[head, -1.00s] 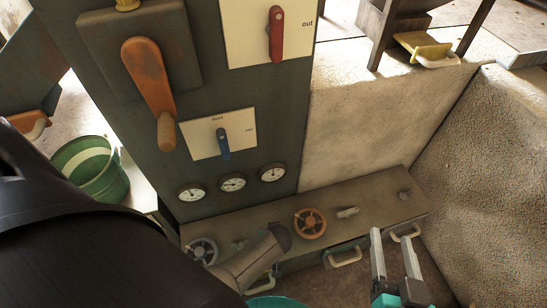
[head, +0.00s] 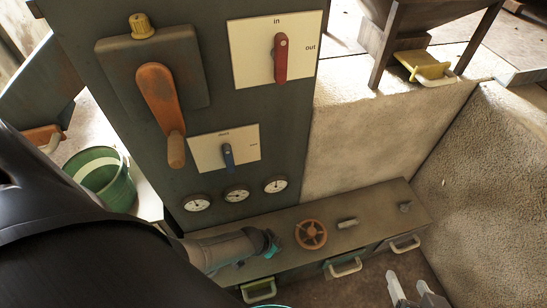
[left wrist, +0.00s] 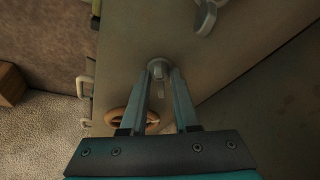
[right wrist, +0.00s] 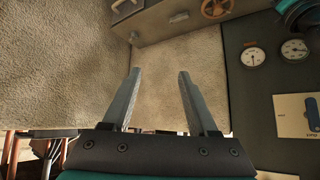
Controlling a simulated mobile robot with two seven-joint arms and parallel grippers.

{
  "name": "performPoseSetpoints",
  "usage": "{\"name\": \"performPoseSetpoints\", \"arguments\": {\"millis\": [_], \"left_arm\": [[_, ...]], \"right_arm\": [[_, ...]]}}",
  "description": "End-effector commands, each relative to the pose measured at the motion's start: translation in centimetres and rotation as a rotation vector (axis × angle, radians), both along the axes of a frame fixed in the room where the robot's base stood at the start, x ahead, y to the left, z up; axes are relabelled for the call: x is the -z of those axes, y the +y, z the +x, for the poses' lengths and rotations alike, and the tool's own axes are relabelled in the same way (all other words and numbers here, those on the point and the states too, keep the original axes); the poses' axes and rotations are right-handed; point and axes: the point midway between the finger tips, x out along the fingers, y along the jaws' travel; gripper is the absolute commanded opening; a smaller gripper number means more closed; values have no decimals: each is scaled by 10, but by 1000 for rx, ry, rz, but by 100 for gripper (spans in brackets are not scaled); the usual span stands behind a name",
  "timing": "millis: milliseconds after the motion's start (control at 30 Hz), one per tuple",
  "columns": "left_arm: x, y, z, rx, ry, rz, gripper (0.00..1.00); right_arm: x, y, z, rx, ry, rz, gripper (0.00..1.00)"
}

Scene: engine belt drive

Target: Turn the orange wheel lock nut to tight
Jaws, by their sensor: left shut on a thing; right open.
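The orange wheel (head: 311,234) lies on top of the long low bench; it also shows in the left wrist view (left wrist: 151,117), partly behind my fingers. My left gripper (head: 272,243) is just left of the orange wheel in the head view. In the left wrist view my left gripper (left wrist: 159,72) is shut on a small grey nut (left wrist: 158,66) with a short bar, between the orange wheel and a grey wheel (left wrist: 206,16). A tight mark is not readable. My right gripper (head: 407,281) is open and empty, in front of the bench at lower right; it also shows in the right wrist view (right wrist: 160,73).
A grey lever (head: 348,223) and a small knob (head: 405,206) stand on the bench (head: 376,208) right of the wheel. Drawer handles (head: 346,267) stick out of its front. The panel behind holds gauges (head: 236,194), a red lever (head: 281,58) and an orange crank (head: 160,98).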

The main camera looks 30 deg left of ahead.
Motion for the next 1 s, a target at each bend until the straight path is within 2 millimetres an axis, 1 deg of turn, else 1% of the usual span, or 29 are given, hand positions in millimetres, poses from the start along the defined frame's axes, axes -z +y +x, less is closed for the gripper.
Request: {"name": "performPoseSetpoints", "arguments": {"millis": [33,167,300,500,700,1000], "left_arm": [[1,3,2,34,-5,5,0],[1,4,2,119,-5,4,0],[2,4,3,207,-5,5,0],[2,4,3,324,-4,4,0],[1,4,4,419,-5,4,0],[0,4,4,504,-3,3,0]], "right_arm": [[3,4,1,-5,-24,14,59],[3,16,8,-18,-110,58,59],[0,30,13,-30,-219,119,59],[-9,48,16,-37,-378,210,59],[-20,58,13,-33,-506,289,59],[-30,64,8,-24,-618,356,59]]}}
